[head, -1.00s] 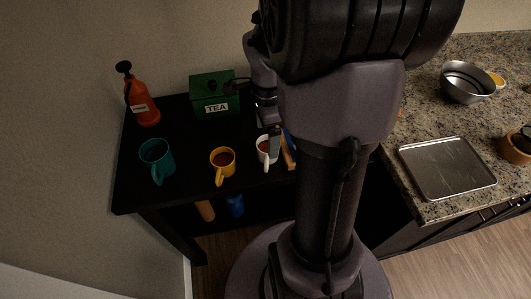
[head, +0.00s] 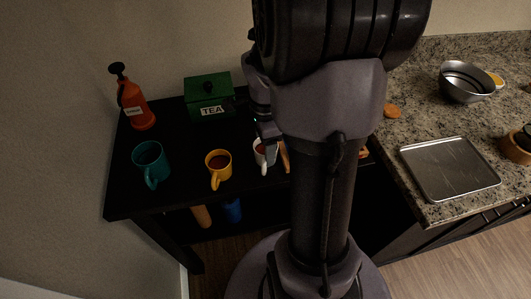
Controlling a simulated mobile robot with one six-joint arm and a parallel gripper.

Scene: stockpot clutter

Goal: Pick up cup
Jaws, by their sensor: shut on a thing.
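A white cup (head: 260,158) with dark reddish contents stands upright on the black table, its handle toward the front. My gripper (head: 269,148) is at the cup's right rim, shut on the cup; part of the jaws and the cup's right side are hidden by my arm. A yellow cup (head: 218,168) with reddish contents stands to its left. A larger teal cup (head: 150,162) stands at the table's left end.
A green TEA box (head: 208,97) and a red-orange bottle (head: 136,105) stand at the back of the black table (head: 125,200). A wooden item lies just right of the white cup. On the granite counter are a metal tray (head: 450,168) and bowl (head: 467,82).

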